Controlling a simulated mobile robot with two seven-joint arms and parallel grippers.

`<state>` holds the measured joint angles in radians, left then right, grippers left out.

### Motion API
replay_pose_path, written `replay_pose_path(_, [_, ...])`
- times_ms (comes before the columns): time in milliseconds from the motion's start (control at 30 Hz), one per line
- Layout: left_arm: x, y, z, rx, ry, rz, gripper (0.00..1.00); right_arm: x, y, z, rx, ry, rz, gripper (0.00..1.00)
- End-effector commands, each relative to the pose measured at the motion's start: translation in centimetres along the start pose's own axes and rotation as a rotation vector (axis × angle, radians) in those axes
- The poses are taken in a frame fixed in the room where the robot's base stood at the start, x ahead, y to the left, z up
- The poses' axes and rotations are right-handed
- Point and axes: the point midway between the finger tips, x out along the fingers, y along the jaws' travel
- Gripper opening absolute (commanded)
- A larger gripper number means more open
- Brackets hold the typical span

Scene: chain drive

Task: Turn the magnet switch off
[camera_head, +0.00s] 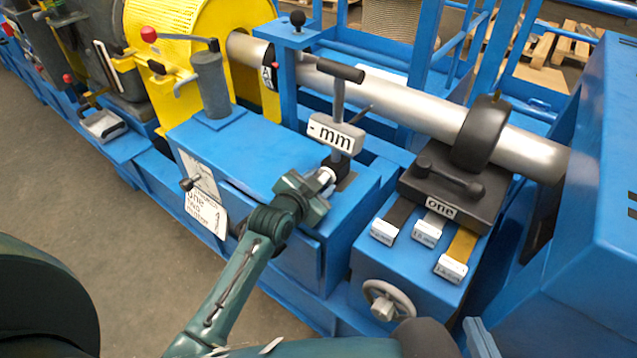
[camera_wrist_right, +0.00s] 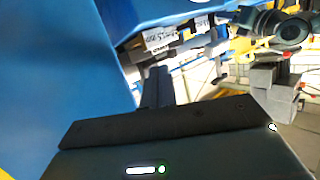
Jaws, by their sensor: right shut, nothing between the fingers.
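No part is legibly marked as the magnet switch in these views, so I cannot tell which it is. A T-handled lever (camera_head: 338,97) with a "-mm" plate stands upright on the blue machine. My left gripper (camera_head: 326,178) is at the foot of this lever, by a dark knob; whether its fingers touch or are closed is unclear. A black block (camera_head: 415,187) marked "one" carries a short black handle (camera_head: 450,179). My right gripper (camera_head: 482,338) shows at the bottom edge, apart from the block; in the right wrist view its fingers (camera_wrist_right: 156,86) are together and empty.
Three white-labelled tabs (camera_head: 428,231) lie in front of the black block, above a grey handwheel (camera_head: 388,300). A steel shaft (camera_head: 400,92) with a black collar (camera_head: 480,132) runs behind. A tall blue housing (camera_head: 590,235) stands at the right. Bare floor (camera_head: 95,215) lies at the left.

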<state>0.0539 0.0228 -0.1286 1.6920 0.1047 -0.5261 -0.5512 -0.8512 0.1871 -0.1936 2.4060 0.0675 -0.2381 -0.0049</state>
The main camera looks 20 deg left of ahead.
Motion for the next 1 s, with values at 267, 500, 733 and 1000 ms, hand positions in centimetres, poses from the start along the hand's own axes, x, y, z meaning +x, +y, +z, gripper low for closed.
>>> replay_pose_path(267, [0.0, 0.0, 0.0, 0.0, 0.0, 0.0, 0.21, 0.0, -0.1, 0.1, 0.004, -0.005, -0.003, 0.0])
replay_pose_path(500, [0.0, 0.0, 0.0, 0.001, 0.0, 0.0, 0.01, 0.1, -0.2, 0.5, 0.011, -0.012, -0.001, 0.0])
replay_pose_path(733, [-0.1, -0.1, -0.2, -0.014, -0.001, 0.008, 0.0, -0.1, -0.3, 0.1, 0.018, -0.018, 0.001, 0.0])
replay_pose_path(1000, [-0.2, -0.7, -0.3, -0.251, -0.004, 0.108, 0.0, 1.5, -1.3, 0.3, 0.051, -0.121, -0.03, 0.0])
